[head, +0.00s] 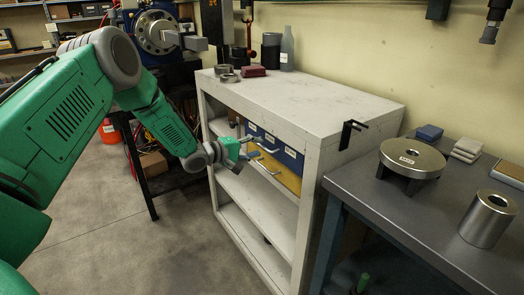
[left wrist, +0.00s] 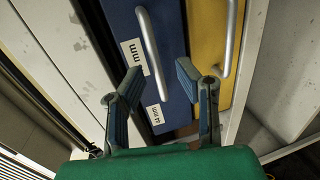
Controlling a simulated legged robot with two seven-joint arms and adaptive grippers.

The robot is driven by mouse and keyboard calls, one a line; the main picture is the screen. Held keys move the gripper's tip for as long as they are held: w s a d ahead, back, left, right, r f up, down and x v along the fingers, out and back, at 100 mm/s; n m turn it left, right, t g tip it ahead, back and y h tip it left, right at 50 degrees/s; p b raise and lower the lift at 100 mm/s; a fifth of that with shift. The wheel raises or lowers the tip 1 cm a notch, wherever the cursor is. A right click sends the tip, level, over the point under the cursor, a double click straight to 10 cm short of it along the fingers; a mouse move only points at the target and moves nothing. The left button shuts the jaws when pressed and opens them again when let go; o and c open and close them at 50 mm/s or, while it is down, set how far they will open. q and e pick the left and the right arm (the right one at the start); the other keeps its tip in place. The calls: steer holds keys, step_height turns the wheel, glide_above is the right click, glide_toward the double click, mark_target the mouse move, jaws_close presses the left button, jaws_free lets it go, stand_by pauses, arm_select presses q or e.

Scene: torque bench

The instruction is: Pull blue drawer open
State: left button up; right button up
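The blue drawer (head: 291,157) sits under the top of the white cabinet (head: 300,100), above a yellow drawer (head: 283,175). It looks shut. My left gripper (head: 247,150) is in front of the drawers, near their handles. In the left wrist view the blue drawer front (left wrist: 177,55) has a grey bar handle (left wrist: 149,45) and white labels. There the left gripper (left wrist: 159,74) is open, with one fingertip on each side of the handle in the picture. I cannot tell whether the fingers touch it. My right gripper is not in view.
The yellow drawer with its own handle (left wrist: 230,40) is close beside the right finger. A black bracket (head: 350,134) sticks out at the cabinet's right end. A dark workbench (head: 420,225) with metal parts stands at the right. Floor (head: 150,240) is clear before the cabinet.

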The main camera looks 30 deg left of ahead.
arm_select(q)
steer(key=x, duration=0.2)
steer(key=shift+w+d, duration=0.15)
steer(key=shift+w, duration=0.1)
jaws_close()
steer(key=shift+s, duration=0.1)
